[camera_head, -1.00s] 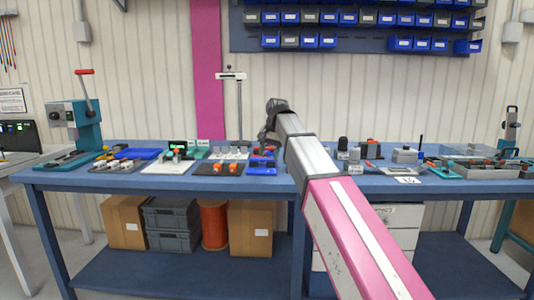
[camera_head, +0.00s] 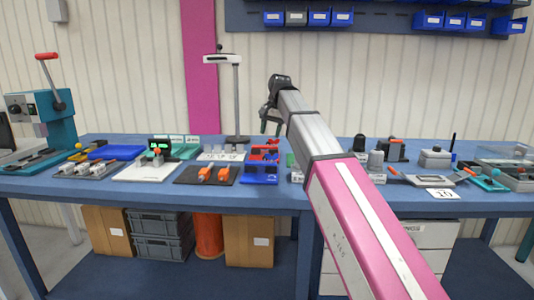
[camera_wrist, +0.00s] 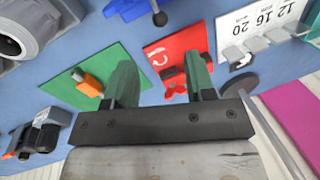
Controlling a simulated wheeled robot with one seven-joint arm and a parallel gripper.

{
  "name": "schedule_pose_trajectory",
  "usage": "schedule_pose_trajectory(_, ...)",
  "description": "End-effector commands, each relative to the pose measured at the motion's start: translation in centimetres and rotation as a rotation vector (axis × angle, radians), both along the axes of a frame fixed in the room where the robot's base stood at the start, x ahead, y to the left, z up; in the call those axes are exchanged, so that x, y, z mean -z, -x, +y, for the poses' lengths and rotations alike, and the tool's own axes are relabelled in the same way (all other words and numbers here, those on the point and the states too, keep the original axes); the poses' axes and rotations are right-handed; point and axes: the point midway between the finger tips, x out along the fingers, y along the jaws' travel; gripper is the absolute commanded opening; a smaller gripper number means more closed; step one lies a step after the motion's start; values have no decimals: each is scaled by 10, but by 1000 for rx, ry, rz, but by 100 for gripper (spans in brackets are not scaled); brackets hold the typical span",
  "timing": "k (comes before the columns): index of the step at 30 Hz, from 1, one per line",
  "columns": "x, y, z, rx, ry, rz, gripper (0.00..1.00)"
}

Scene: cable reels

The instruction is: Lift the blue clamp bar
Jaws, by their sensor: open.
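A blue stand with red parts (camera_head: 262,168) sits on the bench, just left of my arm in the head view. I cannot pick out a separate blue clamp bar on it. My gripper (camera_head: 271,128) is above and slightly right of this stand, fingers pointing down.
A red plate (camera_wrist: 178,50) and a green plate with an orange part (camera_wrist: 110,60) lie near the fingers. A black mat with orange parts (camera_head: 190,175), a white board (camera_head: 140,172) and a teal press (camera_head: 50,108) are left. A scale stand (camera_head: 238,95) rises behind.

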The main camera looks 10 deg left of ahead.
Motion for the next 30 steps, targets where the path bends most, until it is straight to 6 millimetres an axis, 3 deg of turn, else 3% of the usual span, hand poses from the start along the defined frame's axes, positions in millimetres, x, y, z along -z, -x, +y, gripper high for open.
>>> schedule_pose_trajectory(5, 18, 1, 3, 0, 0, 1, 50)
schedule_pose_trajectory(18, 88, -2, 17, 0, 1, 1, 50)
schedule_pose_trajectory(24, 103, -2, 20, 0, 1, 0, 50)
schedule_pose_trajectory(30, 105, -3, 20, 0, 0, 0, 50)
